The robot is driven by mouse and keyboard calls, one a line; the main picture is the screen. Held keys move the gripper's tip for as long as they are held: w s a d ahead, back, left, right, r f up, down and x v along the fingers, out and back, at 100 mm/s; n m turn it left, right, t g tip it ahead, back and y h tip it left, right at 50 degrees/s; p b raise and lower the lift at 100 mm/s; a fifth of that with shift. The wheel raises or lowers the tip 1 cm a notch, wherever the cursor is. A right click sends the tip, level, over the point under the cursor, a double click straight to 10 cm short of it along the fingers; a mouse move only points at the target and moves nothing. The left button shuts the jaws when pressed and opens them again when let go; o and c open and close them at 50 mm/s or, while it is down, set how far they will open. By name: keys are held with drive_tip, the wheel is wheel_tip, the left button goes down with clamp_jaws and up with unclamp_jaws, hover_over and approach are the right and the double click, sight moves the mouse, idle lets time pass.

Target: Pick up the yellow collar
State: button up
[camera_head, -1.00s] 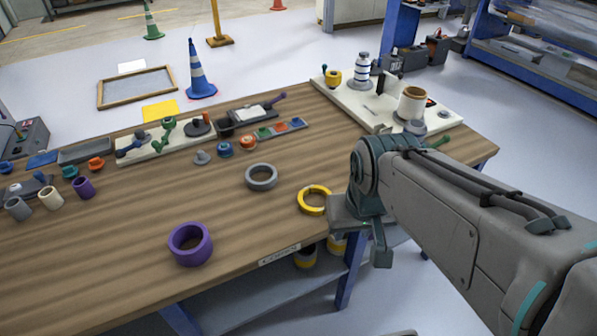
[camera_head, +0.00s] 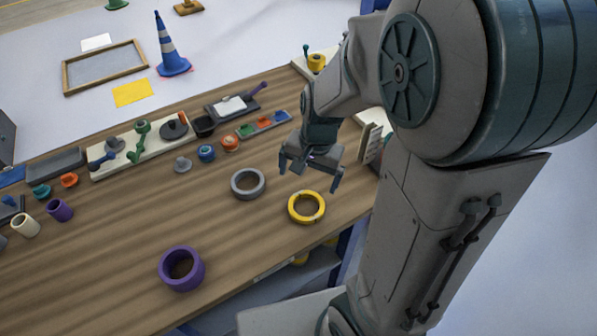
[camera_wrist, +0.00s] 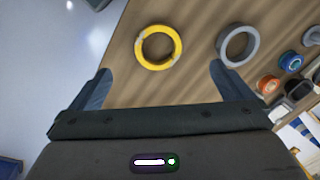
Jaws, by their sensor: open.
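The yellow collar (camera_head: 293,207) is a ring lying flat on the wooden table near its right front edge. In the wrist view the yellow collar (camera_wrist: 176,46) is ahead of the jaws, between their lines and nearer the left one. My gripper (camera_head: 309,180) is open and empty, above the table and just behind the collar in the head view. In the wrist view the two fingers of my gripper (camera_wrist: 160,75) are spread wide, with bare wood between them. The collar is fully visible and apart from the fingers.
A grey ring (camera_head: 236,193) lies left of the yellow collar. A purple ring (camera_head: 163,272) sits at the front left. Small coloured parts and a pale fixture board (camera_head: 108,169) stand farther back. The wood between the rings is clear.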

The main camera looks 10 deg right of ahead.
wheel_tip(320, 180, down, 2)
drive_tip(key=w+m+p, duration=0.2)
drive_tip(key=w+m, duration=0.1)
drive_tip(key=h, duration=0.1)
hover_over(306, 209)
drive_tip(key=shift+m+g, duration=0.3)
drive_tip(key=shift+g, duration=0.1)
drive_tip(key=f, duration=0.9)
drive_tip(key=shift+s+d+f, duration=0.1)
drive_tip(key=shift+s+f, duration=0.1)
drive_tip(key=shift+f, duration=0.2)
drive_tip(key=shift+w+f, duration=0.15)
drive_tip(key=shift+f, duration=1.25)
drive_tip(key=shift+w+f, duration=0.1)
drive_tip(key=shift+f, duration=1.25)
drive_tip(key=c, duration=0.8)
